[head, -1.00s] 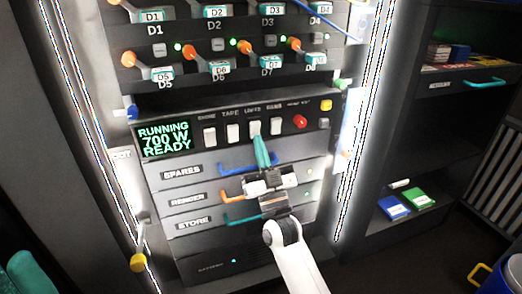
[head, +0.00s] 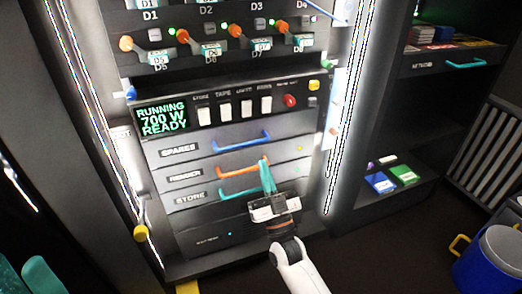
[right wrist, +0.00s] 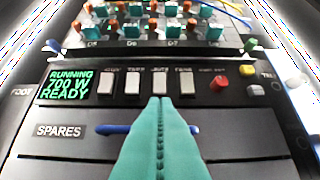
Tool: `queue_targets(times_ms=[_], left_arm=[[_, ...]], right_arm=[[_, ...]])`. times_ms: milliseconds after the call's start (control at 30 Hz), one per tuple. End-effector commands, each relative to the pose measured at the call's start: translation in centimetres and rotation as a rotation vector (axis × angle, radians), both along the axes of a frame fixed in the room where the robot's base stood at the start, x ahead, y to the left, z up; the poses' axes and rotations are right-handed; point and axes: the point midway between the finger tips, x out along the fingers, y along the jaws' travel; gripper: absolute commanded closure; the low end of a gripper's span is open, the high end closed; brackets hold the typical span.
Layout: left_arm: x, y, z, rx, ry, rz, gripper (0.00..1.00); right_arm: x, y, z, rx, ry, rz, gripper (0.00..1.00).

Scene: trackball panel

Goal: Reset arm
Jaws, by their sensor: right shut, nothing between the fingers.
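My right gripper (head: 263,160) is shut and empty, its teal fingers pressed together. In the head view it overlaps the drawers of the dark panel, near the right end of the orange handle (head: 240,171). In the right wrist view the shut fingers (right wrist: 160,102) hide the middle of the blue handle (right wrist: 112,129) on the SPARES drawer. I cannot tell any contact with the handles. Teal shapes (head: 43,276) at the lower left corner look like my left gripper's fingers, cut off by the frame edge.
The panel has a green display (head: 163,118), white switches (head: 225,110), a red knob (head: 290,101) and a teal STORE handle (head: 235,194). A shelf to the right holds a blue box (head: 380,182) and a green box (head: 404,174). A blue bucket (head: 484,265) stands at lower right.

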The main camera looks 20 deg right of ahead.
Motion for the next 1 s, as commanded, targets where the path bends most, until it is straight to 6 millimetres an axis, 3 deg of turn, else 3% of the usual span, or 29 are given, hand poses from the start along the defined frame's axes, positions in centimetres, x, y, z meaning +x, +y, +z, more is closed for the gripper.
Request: queue_targets(times_ms=[233,733,867,1000], left_arm=[[-0.1,0.0,-0.3,-0.002,0.013,0.000,0.68],[-0.2,0.2,0.0,-0.011,0.010,0.005,0.68],[-0.2,0.2,0.0,-0.010,0.011,0.004,0.68],[-0.2,0.1,-0.1,-0.008,0.012,0.003,0.68]], right_arm=[[-1.0,0.0,-1.2,-0.001,0.000,0.001,1.00],[-1.4,0.1,-0.8,0.000,-0.014,0.005,1.00],[-4.6,0.8,2.3,0.009,-0.107,0.042,1.00],[-10.5,1.9,7.4,0.032,-0.267,0.108,1.00]])
